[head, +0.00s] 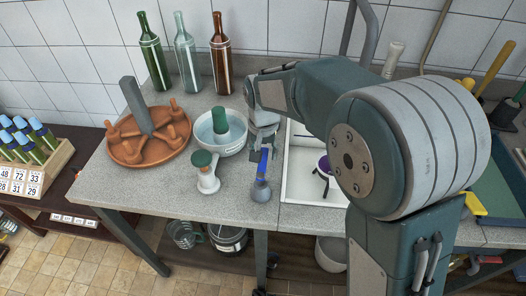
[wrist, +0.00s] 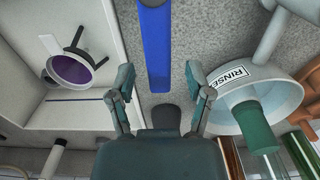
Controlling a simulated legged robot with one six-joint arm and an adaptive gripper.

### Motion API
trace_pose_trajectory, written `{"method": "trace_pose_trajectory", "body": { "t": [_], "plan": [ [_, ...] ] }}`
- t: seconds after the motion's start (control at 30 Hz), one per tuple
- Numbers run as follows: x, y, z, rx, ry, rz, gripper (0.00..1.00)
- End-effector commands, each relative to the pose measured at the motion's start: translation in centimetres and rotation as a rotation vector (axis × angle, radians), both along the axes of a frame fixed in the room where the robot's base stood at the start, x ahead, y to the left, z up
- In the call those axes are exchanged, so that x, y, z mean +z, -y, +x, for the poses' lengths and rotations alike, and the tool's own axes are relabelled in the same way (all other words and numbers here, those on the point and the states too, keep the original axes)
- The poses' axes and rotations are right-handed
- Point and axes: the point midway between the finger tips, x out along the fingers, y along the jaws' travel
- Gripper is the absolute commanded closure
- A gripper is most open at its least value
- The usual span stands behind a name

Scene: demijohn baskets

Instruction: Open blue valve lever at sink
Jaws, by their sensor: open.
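The blue valve lever (head: 263,164) stands above a grey rounded valve body (head: 261,190) at the front of the counter, left of the sink. In the wrist view the lever (wrist: 155,45) is a long blue bar running from the top edge down to between my fingertips. My gripper (wrist: 160,82) is open, one finger on each side of the bar, with gaps to both. In the head view my gripper (head: 264,138) is just behind the lever, partly hidden by my arm. I cannot tell whether they touch.
The white sink (head: 301,180) with a purple-topped item (head: 325,166) is right of the lever. A bowl marked RINSE (wrist: 228,88) holds a green-topped bottle (head: 220,122). A white, green-topped tool (head: 205,175), a terracotta dish (head: 130,152) and glass bottles (head: 187,55) stand left.

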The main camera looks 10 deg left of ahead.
Motion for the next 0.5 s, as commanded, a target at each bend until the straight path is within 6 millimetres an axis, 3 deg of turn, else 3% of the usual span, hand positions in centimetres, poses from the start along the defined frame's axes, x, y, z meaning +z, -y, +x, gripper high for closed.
{"method": "trace_pose_trajectory", "body": {
  "t": [0.07, 0.1, 0.23, 0.5],
  "plan": [
    [0.01, 0.01, 0.00, 0.000, 0.000, 0.000, 0.34],
    [0.01, 0.01, 0.00, 0.000, 0.000, 0.000, 0.43],
    [0.02, 0.00, 0.01, 0.000, 0.000, 0.000, 1.00],
    [-0.04, -0.04, 0.01, -0.004, -0.001, 0.000, 1.00]
  ]
}}
